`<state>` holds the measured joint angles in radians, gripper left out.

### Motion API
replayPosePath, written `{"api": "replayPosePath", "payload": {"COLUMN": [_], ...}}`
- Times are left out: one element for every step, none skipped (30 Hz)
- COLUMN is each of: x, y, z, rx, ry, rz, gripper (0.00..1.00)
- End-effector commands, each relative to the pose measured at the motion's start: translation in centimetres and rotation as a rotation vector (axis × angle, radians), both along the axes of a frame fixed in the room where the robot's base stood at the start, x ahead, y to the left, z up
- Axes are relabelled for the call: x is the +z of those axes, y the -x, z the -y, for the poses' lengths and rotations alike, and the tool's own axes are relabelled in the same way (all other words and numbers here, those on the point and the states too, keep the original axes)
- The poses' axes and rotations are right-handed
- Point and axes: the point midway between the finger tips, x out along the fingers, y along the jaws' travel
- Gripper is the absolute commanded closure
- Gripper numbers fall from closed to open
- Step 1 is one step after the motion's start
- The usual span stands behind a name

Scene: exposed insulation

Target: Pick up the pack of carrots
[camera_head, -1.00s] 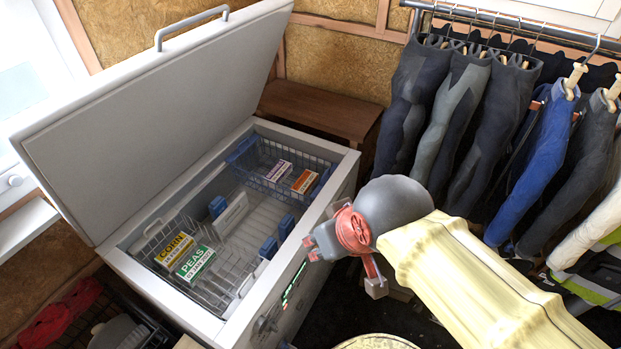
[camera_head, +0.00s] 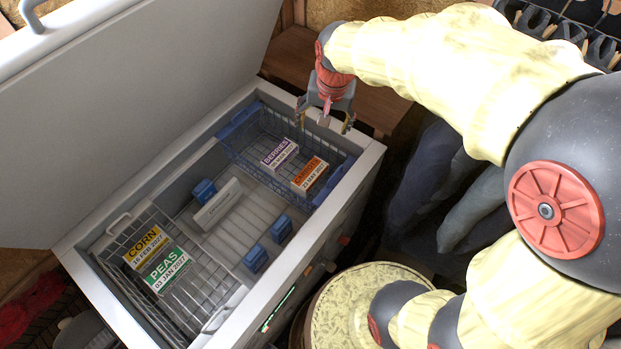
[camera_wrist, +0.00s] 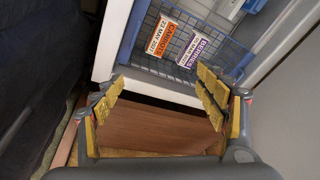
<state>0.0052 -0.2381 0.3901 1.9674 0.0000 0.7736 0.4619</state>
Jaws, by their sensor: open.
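The pack of carrots (camera_head: 310,174), a box with an orange label, lies in the blue wire basket (camera_head: 243,163) at the far end of the open chest freezer. It also shows in the wrist view (camera_wrist: 162,37). The berries pack (camera_head: 279,153), with a purple label, lies beside it on the left. My gripper (camera_head: 325,121) is open and empty. It is above the freezer's far rim, behind the basket and apart from the carrots. In the wrist view, my spread fingers (camera_wrist: 157,103) frame the rim and the wooden surface below, with both packs beyond them.
The freezer lid (camera_head: 120,110) stands open on the left. A near wire basket holds corn (camera_head: 146,247) and peas (camera_head: 167,270). A wooden bench (camera_head: 378,98) is behind the freezer. Hanging clothes (camera_head: 440,175) and a round-topped object (camera_head: 365,305) stand to the right.

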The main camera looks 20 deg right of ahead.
Motion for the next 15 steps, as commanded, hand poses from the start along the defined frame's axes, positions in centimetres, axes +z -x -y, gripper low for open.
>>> {"api": "replayPosePath", "payload": {"x": [-3.1,-4.4,-6.3,-7.8,-9.4,-11.5,-13.1,-14.8,-17.1,-18.7,-20.2,-22.3,-23.8,-25.2,-26.8], "y": [-1.5,-2.3,-3.4,-4.1,-4.8,-5.7,-6.3,-6.9,-7.5,-8.0,-8.3,-8.8,-9.0,-9.2,-9.4], "z": [0.0,0.0,0.1,0.1,0.1,0.1,0.2,0.2,0.2,0.2,0.2,0.2,0.3,0.3,0.3], "rx": [-0.036,-0.060,-0.093,-0.117,-0.140,-0.172,-0.196,-0.221,-0.253,-0.276,-0.297,-0.325,-0.347,-0.365,-0.387], "ry": [-0.008,-0.014,-0.020,-0.025,-0.030,-0.034,-0.038,-0.041,-0.045,-0.047,-0.049,-0.052,-0.054,-0.055,-0.056], "rz": [-0.032,-0.044,-0.061,-0.073,-0.087,-0.104,-0.115,-0.127,-0.144,-0.155,-0.166,-0.179,-0.189,-0.199,-0.209], "gripper": [0.26,0.26,0.26,0.26,0.26,0.26,0.26,0.26,0.26,0.26,0.26,0.26,0.26,0.26,0.26]}}
